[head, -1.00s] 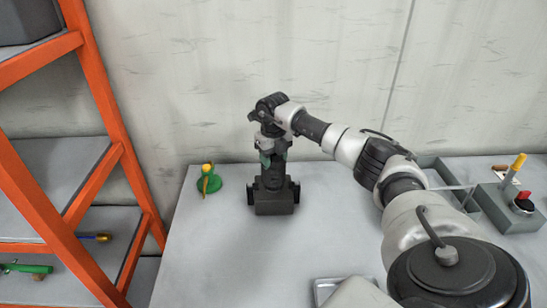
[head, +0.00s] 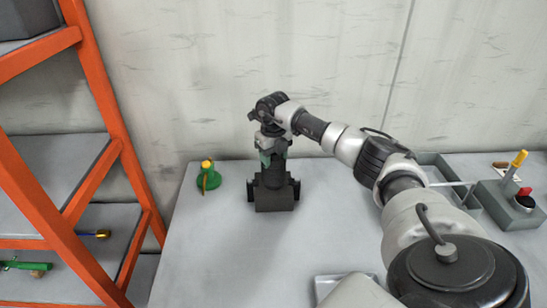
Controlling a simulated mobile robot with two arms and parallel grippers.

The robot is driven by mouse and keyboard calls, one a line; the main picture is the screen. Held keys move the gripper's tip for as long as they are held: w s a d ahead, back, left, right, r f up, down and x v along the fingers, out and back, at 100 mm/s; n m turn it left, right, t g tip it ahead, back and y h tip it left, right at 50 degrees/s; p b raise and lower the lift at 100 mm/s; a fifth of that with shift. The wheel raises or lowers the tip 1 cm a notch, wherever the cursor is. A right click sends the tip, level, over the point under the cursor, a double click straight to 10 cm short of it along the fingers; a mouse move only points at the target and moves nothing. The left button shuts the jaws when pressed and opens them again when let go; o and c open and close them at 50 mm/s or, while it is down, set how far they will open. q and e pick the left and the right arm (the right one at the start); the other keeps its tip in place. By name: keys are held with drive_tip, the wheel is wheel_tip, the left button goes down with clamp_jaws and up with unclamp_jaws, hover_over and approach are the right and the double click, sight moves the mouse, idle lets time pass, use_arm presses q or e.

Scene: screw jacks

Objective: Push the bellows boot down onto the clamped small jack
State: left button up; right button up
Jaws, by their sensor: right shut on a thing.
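My right gripper (head: 270,152) points straight down over a black vise (head: 274,198) on the table. It is shut on the dark bellows boot (head: 270,178), which is upright between the gripper and the vise. The boot, the vise and the gripper are all dark, so their borders are hard to tell. The clamped small jack cannot be made out; the boot, the gripper and the vise hide that spot. I cannot tell how far down the boot sits. My left gripper is not in view.
A green jack with a yellow top (head: 207,178) stands on the table left of the vise. An orange shelf rack (head: 110,130) rises at the left. A grey tray (head: 447,180) and a control box (head: 510,205) with red and yellow parts are at the right.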

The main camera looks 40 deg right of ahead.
drive_tip(key=shift+f, duration=0.15)
drive_tip(key=o, duration=1)
wheel_tip(320, 180, up, 11)
drive_tip(key=shift+f+b, duration=0.1)
drive_tip(key=shift+b, duration=1.05)
